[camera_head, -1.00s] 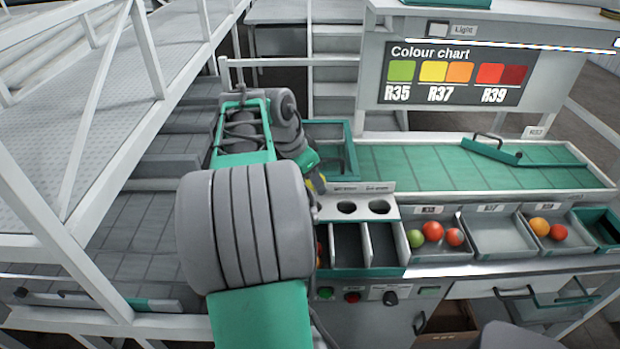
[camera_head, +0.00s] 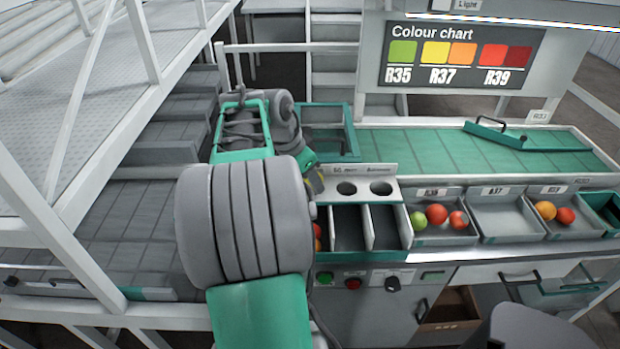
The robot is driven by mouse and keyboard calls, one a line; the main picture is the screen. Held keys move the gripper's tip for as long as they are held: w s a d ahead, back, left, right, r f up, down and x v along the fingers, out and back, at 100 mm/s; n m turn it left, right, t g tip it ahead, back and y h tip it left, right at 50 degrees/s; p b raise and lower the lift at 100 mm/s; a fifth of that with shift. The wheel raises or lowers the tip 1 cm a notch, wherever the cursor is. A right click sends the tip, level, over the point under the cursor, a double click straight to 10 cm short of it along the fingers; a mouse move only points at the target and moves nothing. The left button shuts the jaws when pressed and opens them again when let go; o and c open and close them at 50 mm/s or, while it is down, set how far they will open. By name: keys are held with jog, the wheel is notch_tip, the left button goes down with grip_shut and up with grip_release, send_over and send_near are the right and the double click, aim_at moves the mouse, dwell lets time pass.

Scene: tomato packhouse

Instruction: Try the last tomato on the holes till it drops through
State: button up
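Below the holes are open bins (camera_head: 384,228); the two in clear view look empty. A red-orange tomato (camera_head: 317,231) shows partly in the leftmost bin beside my arm. My gripper (camera_head: 316,183) is mostly hidden behind my arm at the plate's left end. I cannot see its fingertips or whether it holds a tomato.
A tray (camera_head: 446,236) holds one green and two red tomatoes. The middle tray (camera_head: 505,226) is empty. A third tray (camera_head: 572,228) holds an orange and a red tomato. A green belt (camera_head: 420,143) with a diverter bar (camera_head: 492,131) lies behind. Railings (camera_head: 45,190) stand left.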

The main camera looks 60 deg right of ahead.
jog(key=shift+w+a, duration=0.1)
jog(key=o, duration=1)
jog(key=shift+r, duration=0.15)
dwell(1.1)
jog(key=shift+r+p, duration=2.6)
jog(key=shift+r, duration=0.75)
